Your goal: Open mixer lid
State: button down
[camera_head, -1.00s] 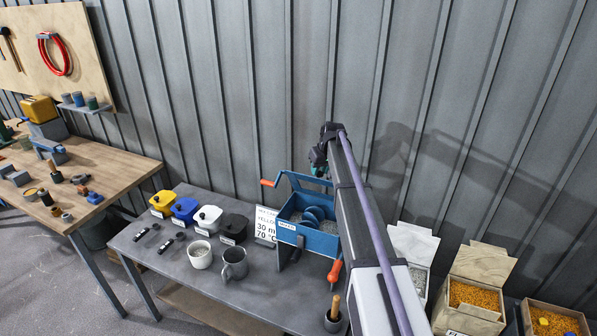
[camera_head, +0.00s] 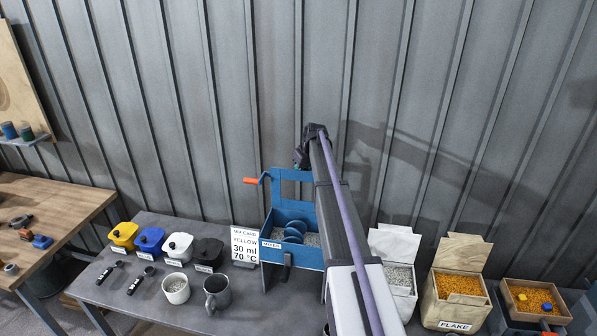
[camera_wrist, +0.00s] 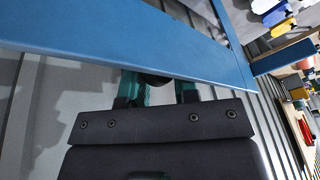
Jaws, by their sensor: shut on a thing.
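The blue mixer (camera_head: 292,256) stands on the dark table, with grey grains and blue paddles visible inside its open box. Its blue frame-like lid (camera_head: 290,174) stands about upright at the back of the box. In the wrist view the lid (camera_wrist: 120,40) crosses the top as a broad blue bar. My gripper (camera_wrist: 160,80) has its teal fingers at the bar's lower edge, shut on a dark, mostly hidden knob of the lid. In the head view my gripper (camera_head: 303,160) is a dark shape beside the lid's upper right, its fingers largely hidden.
An orange-ended crank (camera_head: 250,181) juts left of the mixer. A sign card (camera_head: 244,245), several jerry cans (camera_head: 150,240) and two mugs (camera_head: 217,291) stand to its left. Open granule bins (camera_head: 458,300) stand to the right. The grey wall is close behind.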

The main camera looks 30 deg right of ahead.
jog(key=shift+s+d+f, duration=0.1)
jog(key=shift+s+d, duration=0.1)
jog(key=shift+d, duration=0.4)
jog(key=c, duration=1.3)
grip_release()
jog(key=shift+o, duration=0.8)
jog(key=shift+d, duration=0.35)
jog(key=shift+a, duration=0.1)
jog(key=shift+s, duration=0.1)
